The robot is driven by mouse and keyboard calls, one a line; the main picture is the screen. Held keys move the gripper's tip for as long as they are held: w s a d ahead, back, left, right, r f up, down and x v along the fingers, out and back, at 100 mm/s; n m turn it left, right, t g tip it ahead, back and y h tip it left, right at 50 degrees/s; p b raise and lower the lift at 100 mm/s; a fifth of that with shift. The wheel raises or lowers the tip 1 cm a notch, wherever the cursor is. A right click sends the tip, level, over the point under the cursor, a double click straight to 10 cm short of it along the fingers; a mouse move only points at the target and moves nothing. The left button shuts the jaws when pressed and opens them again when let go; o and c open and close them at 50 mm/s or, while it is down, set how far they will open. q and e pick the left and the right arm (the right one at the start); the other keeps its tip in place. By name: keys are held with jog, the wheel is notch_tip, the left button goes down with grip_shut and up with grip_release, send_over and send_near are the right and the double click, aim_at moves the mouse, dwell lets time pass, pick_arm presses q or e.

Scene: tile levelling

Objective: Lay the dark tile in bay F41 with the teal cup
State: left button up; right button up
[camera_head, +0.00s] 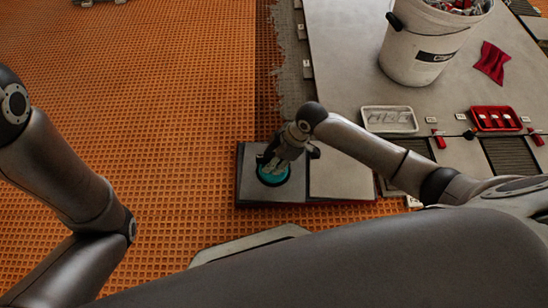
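The teal cup (273,176) is a round suction cup. It sits on the left part of a greyish tile (293,192), seemingly the dark tile, which lies on a stack with dark edges. My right gripper (271,166) points down at the cup's top, and its fingers overlap the cup. The fingers are too small and overlapped to show whether they are closed on the cup. My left arm comes in from the left, but its gripper is out of view. I cannot make out a label for bay F41.
Orange waffle-patterned matting (170,120) covers the left. A pale tiled floor (345,60) at the right holds a white bucket (405,55), a red cloth (492,62), a white tray (390,131) and a red tray (480,130). Small tags line the tiled edge. A light tile (340,180) lies right of the cup.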

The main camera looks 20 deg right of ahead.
jog(key=v, duration=1.2)
